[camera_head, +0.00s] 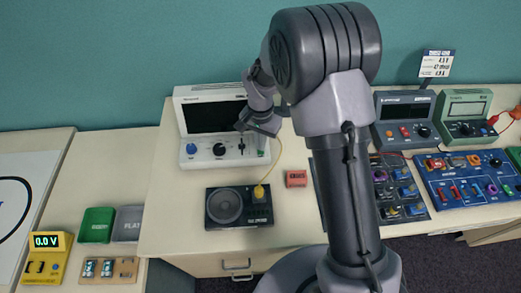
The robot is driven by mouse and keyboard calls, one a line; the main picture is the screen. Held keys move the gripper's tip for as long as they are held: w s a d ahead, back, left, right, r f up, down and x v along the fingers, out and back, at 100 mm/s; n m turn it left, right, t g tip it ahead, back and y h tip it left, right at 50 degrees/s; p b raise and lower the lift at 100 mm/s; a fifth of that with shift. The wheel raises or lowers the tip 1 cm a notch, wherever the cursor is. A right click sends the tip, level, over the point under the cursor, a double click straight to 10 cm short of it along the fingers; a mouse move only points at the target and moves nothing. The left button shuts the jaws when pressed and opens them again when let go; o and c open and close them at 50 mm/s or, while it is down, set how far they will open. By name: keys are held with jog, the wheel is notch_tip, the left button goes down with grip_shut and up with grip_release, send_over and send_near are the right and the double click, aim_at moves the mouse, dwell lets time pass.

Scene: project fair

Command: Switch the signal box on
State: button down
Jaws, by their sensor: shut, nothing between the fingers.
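A white box (197,125) with a dark screen stands at the back left of the middle table. Its front carries a blue knob (191,148), a black knob (219,149), a small upright lever (241,143) and a green spot at the right. I cannot read a label naming it the signal box. My gripper (248,130) is shut and empty, in front of the box's right part by the lever. I cannot tell whether it touches it. My gripper hides part of the screen and front.
A black speaker unit (225,207) with a yellow plug and cable stands in front of the white box. A red block (296,178) lies right of it. Grey (405,107) and green (463,110) meters and blue component boards (470,180) are at the right. A yellow meter (45,257) is lower left.

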jog(key=shift+f+b, duration=0.6)
jog(key=shift+f, duration=0.2)
dwell(0.4)
notch_tip(320, 180, up, 10)
jog(key=p, duration=0.6)
jog(key=shift+p, duration=0.35)
jog(key=shift+r, duration=0.15)
